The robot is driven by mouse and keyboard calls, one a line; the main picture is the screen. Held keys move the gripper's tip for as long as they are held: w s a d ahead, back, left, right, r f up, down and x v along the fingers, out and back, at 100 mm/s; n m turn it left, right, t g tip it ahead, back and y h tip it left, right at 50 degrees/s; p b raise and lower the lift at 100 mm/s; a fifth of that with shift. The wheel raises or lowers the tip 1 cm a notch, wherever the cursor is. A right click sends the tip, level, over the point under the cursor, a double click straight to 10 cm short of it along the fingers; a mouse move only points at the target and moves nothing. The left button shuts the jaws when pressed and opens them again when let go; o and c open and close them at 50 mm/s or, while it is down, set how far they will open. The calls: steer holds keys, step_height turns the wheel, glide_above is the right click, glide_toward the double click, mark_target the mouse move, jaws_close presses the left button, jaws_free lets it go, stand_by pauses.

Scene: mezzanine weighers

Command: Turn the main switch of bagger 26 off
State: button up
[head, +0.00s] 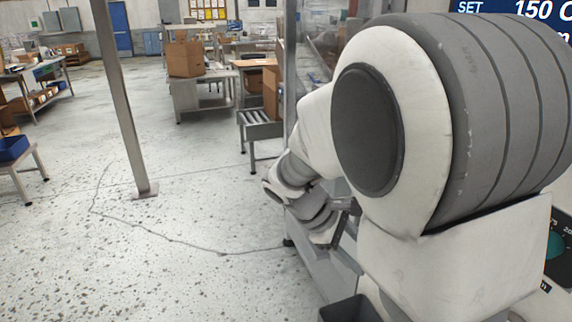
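A blue display (515,10) with white text "SET" and "150 C" shows at the top right, cut off by the frame edge. Below it, at the right edge, is part of a dark panel with a round teal dial (554,246) and small markings. My large white and grey arm covers most of the machine front. I see no main switch and no "26" label. My gripper (340,222) seems to be the small dark part at the arm's far end, low beside grey metalwork. It is too small and too covered to show its fingers' state.
A grey metal post (125,110) stands on the speckled floor at left. A roller conveyor (260,128) and a bench with cardboard boxes (186,59) stand behind. A blue bin (12,148) sits on a table at far left. Floor at left front is open, with a thin cable-like line (150,234).

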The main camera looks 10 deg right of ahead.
steer(key=w+f+n+t+h+b, duration=0.1)
steer(key=w+f+n+t+h, duration=0.15)
steer(key=w+n+h, duration=0.35)
steer(key=w+f+n+t+h+b, duration=0.1)
steer(key=w+f+n+h+b, duration=0.2)
steer(key=w, duration=0.5)
steer(key=w+d+n+h, duration=0.1)
steer(key=w+d, duration=0.1)
steer(key=d, duration=1.4)
steer(key=shift+d, duration=0.2)
steer(key=shift+w+f, duration=0.1)
jaws_close()
